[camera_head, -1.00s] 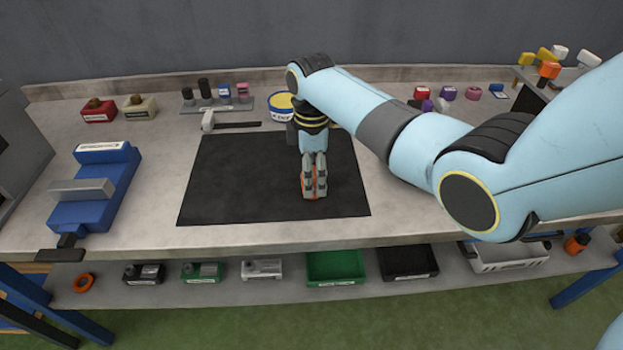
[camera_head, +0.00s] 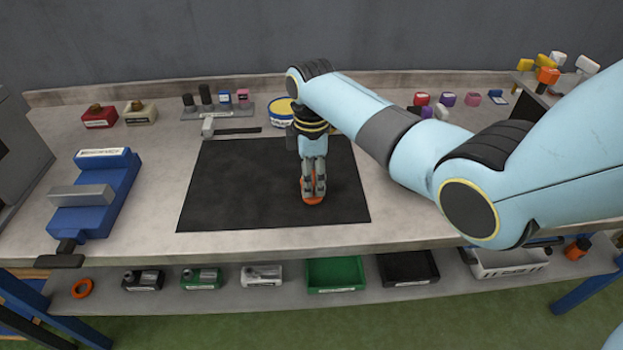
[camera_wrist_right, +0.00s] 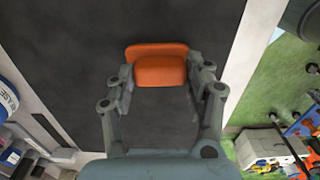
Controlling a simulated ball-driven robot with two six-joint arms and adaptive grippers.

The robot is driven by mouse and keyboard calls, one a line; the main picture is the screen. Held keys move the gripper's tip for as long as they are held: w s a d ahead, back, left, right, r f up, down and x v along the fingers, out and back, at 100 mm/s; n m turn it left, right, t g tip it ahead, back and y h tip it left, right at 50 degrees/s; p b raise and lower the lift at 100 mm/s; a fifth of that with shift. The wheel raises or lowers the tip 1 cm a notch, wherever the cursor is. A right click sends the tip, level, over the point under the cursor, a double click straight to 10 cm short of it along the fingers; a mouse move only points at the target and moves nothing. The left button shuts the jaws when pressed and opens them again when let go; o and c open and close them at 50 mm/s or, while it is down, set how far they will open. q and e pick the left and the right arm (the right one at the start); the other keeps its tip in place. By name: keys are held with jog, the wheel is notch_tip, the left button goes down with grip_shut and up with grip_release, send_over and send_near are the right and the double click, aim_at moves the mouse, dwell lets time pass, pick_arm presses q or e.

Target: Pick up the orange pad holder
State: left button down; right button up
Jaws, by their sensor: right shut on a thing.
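The orange pad holder (camera_head: 313,198) is at my right gripper's fingertips, over the right part of the black mat (camera_head: 240,185). It also shows in the right wrist view (camera_wrist_right: 158,68) as an orange block with a raised front part, between the two fingers. My right gripper (camera_head: 313,190) points down and is shut on the pad holder. It also shows in the right wrist view (camera_wrist_right: 160,80), with a finger at each side of the block. Whether the holder touches the mat I cannot tell. My left gripper is not in view.
A blue vise (camera_head: 95,195) stands at the bench's left. A yellow-topped tub (camera_head: 282,112) stands behind the mat, near my right arm. A hammer-like tool (camera_head: 230,130) lies at the mat's back edge. The mat's left half is clear.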

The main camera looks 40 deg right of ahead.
notch_tip(320, 180, up, 4)
jog(key=shift+f, duration=0.1)
jog(key=s+d+r, duration=0.7)
jog(key=s, duration=0.2)
jog(key=shift+s+b, duration=0.15)
jog(key=shift+b, duration=0.2)
jog(key=o, duration=0.6)
jog(key=c, duration=0.5)
